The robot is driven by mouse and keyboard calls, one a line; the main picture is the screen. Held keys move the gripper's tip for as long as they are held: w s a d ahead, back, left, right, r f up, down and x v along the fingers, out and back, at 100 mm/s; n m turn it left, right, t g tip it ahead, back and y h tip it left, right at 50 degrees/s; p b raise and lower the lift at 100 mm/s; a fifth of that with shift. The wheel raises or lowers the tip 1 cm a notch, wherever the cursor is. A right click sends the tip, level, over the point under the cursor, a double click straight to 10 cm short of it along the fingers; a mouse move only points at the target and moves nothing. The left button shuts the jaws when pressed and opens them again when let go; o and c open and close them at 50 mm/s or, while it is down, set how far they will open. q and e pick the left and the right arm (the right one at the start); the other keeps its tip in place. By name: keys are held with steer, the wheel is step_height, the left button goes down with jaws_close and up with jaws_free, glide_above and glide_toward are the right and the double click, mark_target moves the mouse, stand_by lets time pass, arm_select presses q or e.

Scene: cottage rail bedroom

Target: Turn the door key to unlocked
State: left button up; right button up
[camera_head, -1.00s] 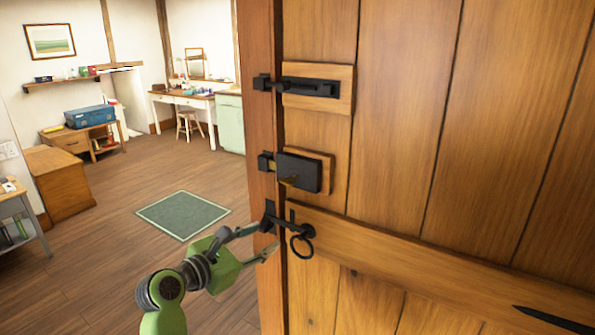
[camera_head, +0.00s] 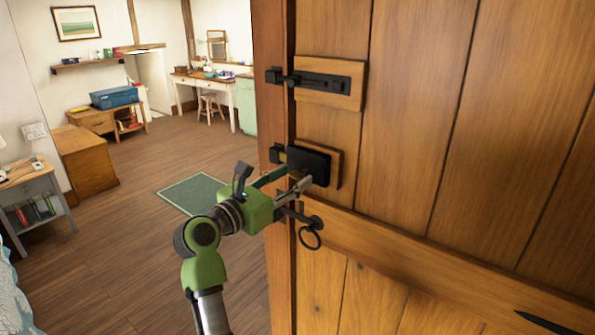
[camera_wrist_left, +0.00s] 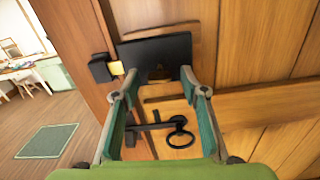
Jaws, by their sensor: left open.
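The black lock box (camera_head: 311,164) is on the wooden door (camera_head: 410,120), between the upper bolt and the ring latch. In the wrist view the lock box (camera_wrist_left: 158,50) lies just beyond the fingertips, with a brass bolt end (camera_wrist_left: 117,68) at its left. A small dark shape low on its face may be the key, but its angle is unclear. The key is hidden by the gripper in the head view. My left gripper (camera_head: 296,180) is open at the lock box's lower front, fingers either side of its lower part. I cannot tell if it touches.
A black ring latch (camera_head: 311,237) hangs just below the gripper. A black sliding bolt (camera_head: 320,82) is above. The door frame (camera_head: 273,110) stands close at left. Open floor with a green rug (camera_head: 190,190) lies beyond, past a grey side table (camera_head: 32,200).

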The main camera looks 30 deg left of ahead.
mark_target(300, 173)
arm_select(q)
steer(key=shift+w+d, duration=0.1)
steer(key=shift+w, duration=1.25)
steer(key=c, duration=1.1)
steer(key=shift+c, duration=0.2)
